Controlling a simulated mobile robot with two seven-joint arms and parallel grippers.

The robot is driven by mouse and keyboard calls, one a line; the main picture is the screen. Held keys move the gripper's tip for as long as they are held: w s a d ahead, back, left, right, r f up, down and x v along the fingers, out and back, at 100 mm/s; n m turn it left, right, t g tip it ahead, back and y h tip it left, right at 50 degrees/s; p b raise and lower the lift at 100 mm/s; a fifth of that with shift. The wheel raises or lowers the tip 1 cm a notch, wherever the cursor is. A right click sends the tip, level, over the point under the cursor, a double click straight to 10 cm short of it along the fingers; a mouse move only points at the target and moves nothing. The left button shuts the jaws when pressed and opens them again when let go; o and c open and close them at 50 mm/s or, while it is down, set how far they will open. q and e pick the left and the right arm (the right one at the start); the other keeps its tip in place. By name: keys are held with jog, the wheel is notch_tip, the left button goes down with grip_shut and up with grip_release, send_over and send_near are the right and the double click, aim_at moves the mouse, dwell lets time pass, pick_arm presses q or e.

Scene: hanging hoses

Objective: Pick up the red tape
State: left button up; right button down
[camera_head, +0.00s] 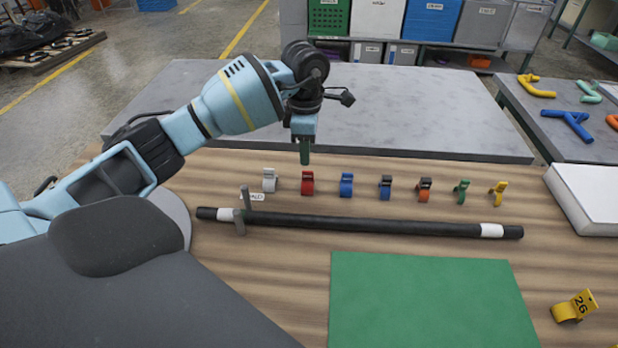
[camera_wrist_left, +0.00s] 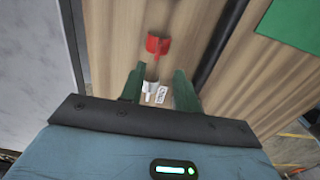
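The red tape (camera_head: 307,184) stands on the wooden table in a row of small tapes, between a white one and a blue one. My left gripper (camera_head: 304,160) points down just behind the red tape in the head view, apart from it. In the left wrist view the red tape (camera_wrist_left: 157,45) lies beyond the fingertips. My left gripper (camera_wrist_left: 159,72) shows its two green fingers spread apart there, with nothing held between them. My right gripper is not in view.
The white tape (camera_head: 269,180) is left of the red tape, the blue tape (camera_head: 346,185) right. A black hose (camera_head: 370,224) with white bands lies in front of the row. A green mat (camera_head: 430,300) is nearer. A grey table (camera_head: 420,110) stands behind.

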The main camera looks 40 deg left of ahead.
aim_at(308, 171)
pick_arm(q)
jog(key=shift+w+f, duration=0.15)
jog(key=shift+f, duration=1.55)
jog(key=shift+w+f, duration=0.15)
jog(key=shift+f, duration=1.5)
jog(key=shift+c, duration=0.4)
grip_shut()
